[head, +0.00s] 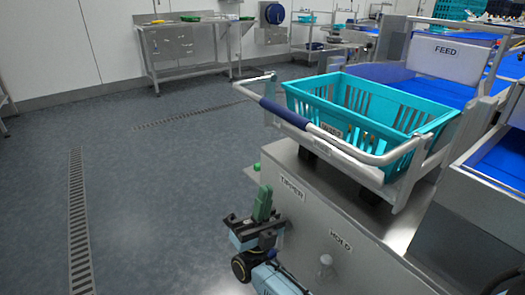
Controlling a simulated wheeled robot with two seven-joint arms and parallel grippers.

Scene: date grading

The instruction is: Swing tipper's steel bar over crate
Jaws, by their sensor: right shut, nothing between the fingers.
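The tipper (300,205) is a steel cabinet labelled TIPPER, with a cradle on top. A turquoise slatted crate (375,108) sits in the cradle. The steel bar (350,150) with a dark blue sleeve (285,113) runs along the crate's near side, and its bent ends reach back towards the crate. The bar does not cross the crate's open top. My right gripper (263,203), with green fingers, is shut and empty. It shows in front of the cabinet's left end, below and apart from the bar. My left gripper is not in view.
A knob (326,262) sits under the HOLD label on the cabinet. The blue feed belt (430,90) and FEED sign (446,52) are behind the crate. A steel table (185,45) stands at the back wall. The floor (140,190) on the left is clear, with drain grates.

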